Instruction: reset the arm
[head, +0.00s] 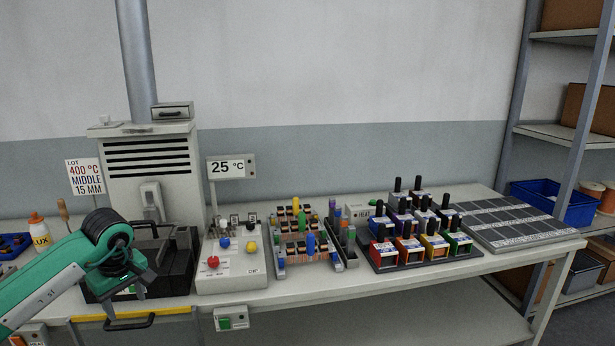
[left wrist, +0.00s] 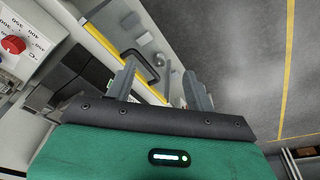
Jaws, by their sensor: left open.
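My left arm, green and white with a black joint, comes in from the left in the head view. Its gripper (head: 137,288) points downward in front of the black machine at the left of the bench. In the left wrist view the two grey fingers of this gripper (left wrist: 160,88) stand apart with nothing between them. Beyond them are the yellow-edged bench front, a black handle (left wrist: 139,64) and the grey floor. My right gripper is in neither view.
The bench (head: 400,287) carries a control box (head: 232,279) with a red knob, a connector rack (head: 305,262), a dark tray of coloured blocks with black handles (head: 385,268) and a grey grid panel (head: 520,222). A "25 °C" sign (head: 231,167) stands behind. Floor in front is clear.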

